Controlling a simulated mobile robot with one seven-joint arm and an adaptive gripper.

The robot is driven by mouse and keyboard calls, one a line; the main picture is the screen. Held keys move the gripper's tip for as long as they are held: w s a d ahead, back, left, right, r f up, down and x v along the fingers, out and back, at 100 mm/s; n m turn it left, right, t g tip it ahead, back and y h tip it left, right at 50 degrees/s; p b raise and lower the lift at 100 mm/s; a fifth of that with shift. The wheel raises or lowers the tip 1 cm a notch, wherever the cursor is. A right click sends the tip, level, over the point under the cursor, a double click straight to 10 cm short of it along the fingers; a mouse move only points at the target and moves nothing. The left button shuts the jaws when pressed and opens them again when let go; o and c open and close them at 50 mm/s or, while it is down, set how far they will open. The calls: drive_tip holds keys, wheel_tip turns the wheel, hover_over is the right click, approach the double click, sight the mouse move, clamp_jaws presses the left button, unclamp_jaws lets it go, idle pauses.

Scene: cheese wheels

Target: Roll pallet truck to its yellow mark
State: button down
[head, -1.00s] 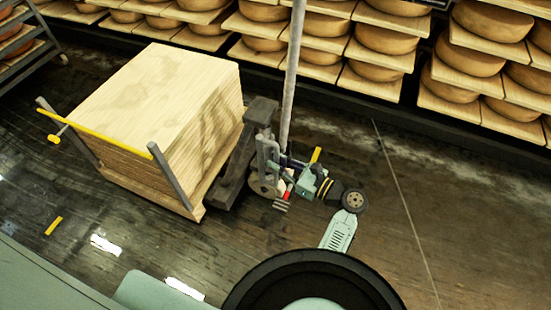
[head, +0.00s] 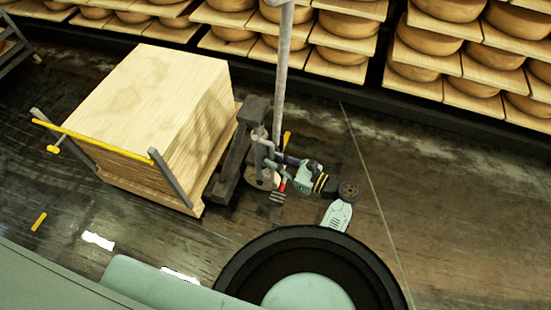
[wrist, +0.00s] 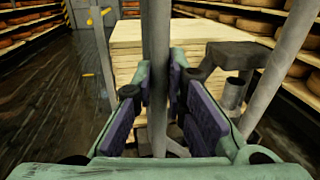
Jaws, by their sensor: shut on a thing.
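The pallet truck (head: 240,150) carries a tall stack of pale wooden boards (head: 165,90). Its grey upright handle pole (head: 282,85) rises at the right end of the load. My gripper (head: 282,172) is at this pole, low down. In the wrist view, the purple pads of my gripper (wrist: 157,100) are on both sides of the pole (wrist: 156,60), and it is shut on it. A short yellow floor mark (head: 39,221) lies at the lower left, clear of the truck. Another yellow piece (head: 287,138) shows just behind my gripper.
Shelves of cheese wheels (head: 340,35) line the back, with a dark base edge. A yellow bar (head: 90,140) between grey posts stands at the load's left end. Another rack (head: 12,50) is at the upper left. Open floor (head: 440,210) lies to the right.

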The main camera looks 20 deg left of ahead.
drive_tip(key=shift+w+d+r, duration=0.15)
drive_tip(key=shift+w+d, duration=0.1)
drive_tip(key=shift+d, duration=0.25)
drive_tip(key=c, duration=1.8)
unclamp_jaws()
drive_tip(key=shift+o, duration=1)
drive_tip(key=shift+s, duration=0.1)
drive_tip(key=v, duration=1.2)
